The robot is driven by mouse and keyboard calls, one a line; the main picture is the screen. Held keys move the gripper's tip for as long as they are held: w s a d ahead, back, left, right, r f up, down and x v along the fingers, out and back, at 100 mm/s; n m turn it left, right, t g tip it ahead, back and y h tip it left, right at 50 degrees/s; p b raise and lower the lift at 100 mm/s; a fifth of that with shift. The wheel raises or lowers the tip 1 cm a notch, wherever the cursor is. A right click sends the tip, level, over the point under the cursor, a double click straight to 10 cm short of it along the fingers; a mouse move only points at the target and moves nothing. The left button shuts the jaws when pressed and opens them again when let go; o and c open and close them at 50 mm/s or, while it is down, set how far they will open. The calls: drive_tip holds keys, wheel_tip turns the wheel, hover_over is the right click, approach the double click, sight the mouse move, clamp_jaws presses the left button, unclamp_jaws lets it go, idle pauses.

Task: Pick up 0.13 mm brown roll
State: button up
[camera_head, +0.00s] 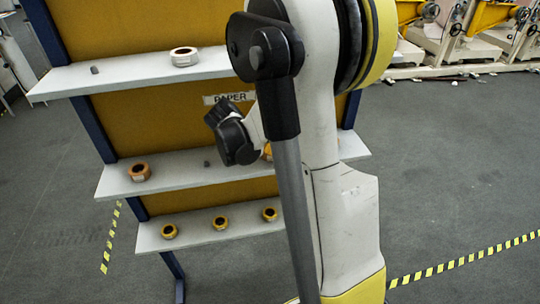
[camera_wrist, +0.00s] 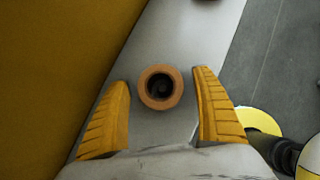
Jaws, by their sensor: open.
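An orange-brown roll (camera_wrist: 160,102) with a dark hollow core stands on a pale shelf (camera_wrist: 184,38) in the wrist view. My gripper (camera_wrist: 163,80) is open, with one yellow ribbed finger on each side of the roll and a visible gap to both. In the head view, an orange roll (camera_head: 267,152) on the middle shelf shows only in part beside my arm. Another brown roll (camera_head: 139,172) stands at the left of that shelf. My fingers cannot be made out in the head view. No thickness label is readable.
A white roll (camera_head: 184,57) stands on the top shelf (camera_head: 125,72). Several yellow rolls (camera_head: 220,222) stand on the bottom shelf. A small grey object (camera_head: 207,163) lies on the middle shelf (camera_head: 175,169). A yellow back panel (camera_wrist: 55,60) rises left of the shelf.

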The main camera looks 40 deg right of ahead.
drive_tip(key=c, duration=1.3)
drive_tip(key=shift+o, duration=0.2)
drive_tip(key=shift+r, duration=0.1)
